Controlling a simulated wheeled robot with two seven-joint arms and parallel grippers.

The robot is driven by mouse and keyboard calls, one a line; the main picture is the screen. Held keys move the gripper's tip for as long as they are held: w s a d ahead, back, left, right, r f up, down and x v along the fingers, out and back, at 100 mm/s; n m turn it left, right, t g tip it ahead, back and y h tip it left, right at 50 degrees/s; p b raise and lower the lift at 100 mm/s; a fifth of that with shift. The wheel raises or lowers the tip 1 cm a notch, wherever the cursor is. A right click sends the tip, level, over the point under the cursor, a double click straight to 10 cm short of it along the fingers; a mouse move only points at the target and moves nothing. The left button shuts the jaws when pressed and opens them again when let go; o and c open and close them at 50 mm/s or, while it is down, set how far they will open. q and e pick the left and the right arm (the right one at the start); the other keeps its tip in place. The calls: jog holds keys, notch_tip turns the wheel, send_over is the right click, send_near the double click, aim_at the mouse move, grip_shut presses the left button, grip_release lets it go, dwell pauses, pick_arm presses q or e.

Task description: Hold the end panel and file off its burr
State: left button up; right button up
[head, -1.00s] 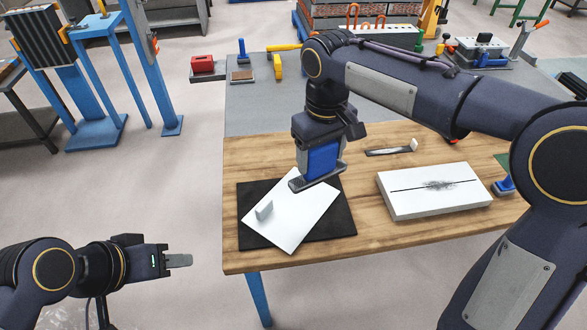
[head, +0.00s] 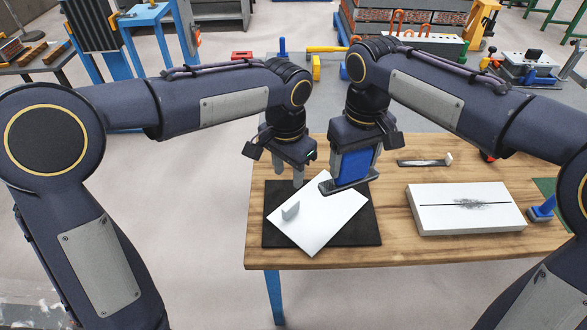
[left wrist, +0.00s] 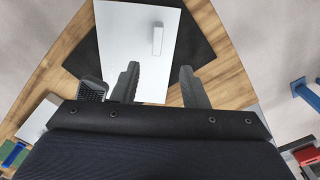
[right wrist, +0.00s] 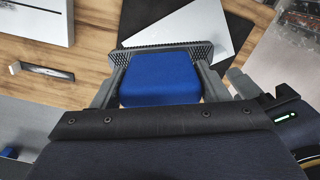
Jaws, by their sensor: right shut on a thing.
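The end panel (head: 320,222), a white plate with a small grey upright tab (head: 291,211), lies skewed on a black mat (head: 370,233). It also shows in the left wrist view (left wrist: 130,45). My right gripper (head: 355,160) is shut on the blue handle (right wrist: 160,80) of a file with a dark toothed plate (right wrist: 160,48). The file is at the panel's far corner; I cannot tell whether it touches. My left gripper (head: 289,181) is open and empty, fingers down, near the panel's far-left edge. In the left wrist view its fingers (left wrist: 160,82) stand apart.
A white block with a black slot and dark smudge (head: 465,208) lies right on the wooden table (head: 400,253). Behind it lies a thin dark tool with a pale end (head: 425,160). A blue item (head: 542,208) stands at the right. Both my arms are close together over the mat.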

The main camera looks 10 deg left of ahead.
aim_at(293, 202)
pick_arm(q)
jog(key=f, duration=1.1)
jog(key=shift+w+d+f, duration=0.2)
jog(key=shift+d+f, duration=0.05)
jog(key=shift+d, duration=0.1)
pick_arm(e)
jog(key=shift+r, duration=0.2)
jog(key=c, duration=0.4)
pick_arm(q)
jog(key=shift+f, duration=0.35)
pick_arm(e)
jog(key=shift+c, duration=1.4)
pick_arm(q)
jog(key=shift+f, duration=0.2)
pick_arm(e)
jog(key=shift+f, duration=0.1)
pick_arm(q)
jog(key=shift+d, duration=0.1)
jog(key=shift+w, duration=0.1)
jog(key=c, duration=0.8)
grip_shut()
